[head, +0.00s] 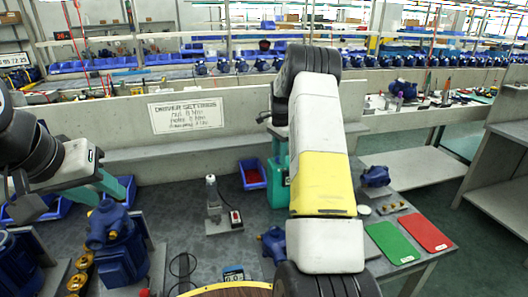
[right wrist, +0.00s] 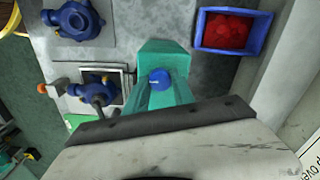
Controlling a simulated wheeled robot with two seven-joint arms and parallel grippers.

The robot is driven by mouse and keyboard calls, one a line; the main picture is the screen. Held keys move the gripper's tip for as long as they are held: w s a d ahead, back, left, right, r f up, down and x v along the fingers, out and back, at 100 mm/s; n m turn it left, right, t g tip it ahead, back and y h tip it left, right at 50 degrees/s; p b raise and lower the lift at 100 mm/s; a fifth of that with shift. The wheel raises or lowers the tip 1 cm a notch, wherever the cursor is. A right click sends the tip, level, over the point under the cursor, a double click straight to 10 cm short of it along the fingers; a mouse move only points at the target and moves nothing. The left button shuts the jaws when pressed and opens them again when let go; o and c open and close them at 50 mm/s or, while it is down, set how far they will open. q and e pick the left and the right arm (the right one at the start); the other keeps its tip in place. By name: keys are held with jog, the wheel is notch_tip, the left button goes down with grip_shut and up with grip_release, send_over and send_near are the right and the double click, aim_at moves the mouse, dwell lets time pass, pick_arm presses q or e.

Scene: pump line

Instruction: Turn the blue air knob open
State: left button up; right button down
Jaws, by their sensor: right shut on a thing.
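The blue air knob (right wrist: 160,81) is a small round knob with a pale mark on its left side, in the middle of the right wrist view. The teal fingers of my right gripper (right wrist: 162,78) are shut on it, one on either side. In the head view the right gripper (head: 281,174) is low behind my right arm, and I cannot make out the knob there. My left gripper (head: 115,187), also with teal fingers, hangs above a blue pump at the left of the head view. I cannot tell how far its fingers are apart.
A blue bin with red contents (right wrist: 232,31) stands near the right gripper. A blue pump sits in a square fixture (right wrist: 124,83). A grey upright tool (head: 213,205) stands mid-bench. Green (head: 392,242) and red (head: 425,232) mats lie at right. A low wall (head: 230,120) runs behind.

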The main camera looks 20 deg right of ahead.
jog(key=n, duration=0.4)
jog(key=shift+n, duration=0.4)
jog(key=n, duration=0.4)
jog(key=shift+n, duration=0.3)
jog(key=n, duration=0.4)
jog(key=shift+n, duration=2.1)
jog(key=c, duration=1.1)
grip_release()
jog(key=shift+o, duration=0.2)
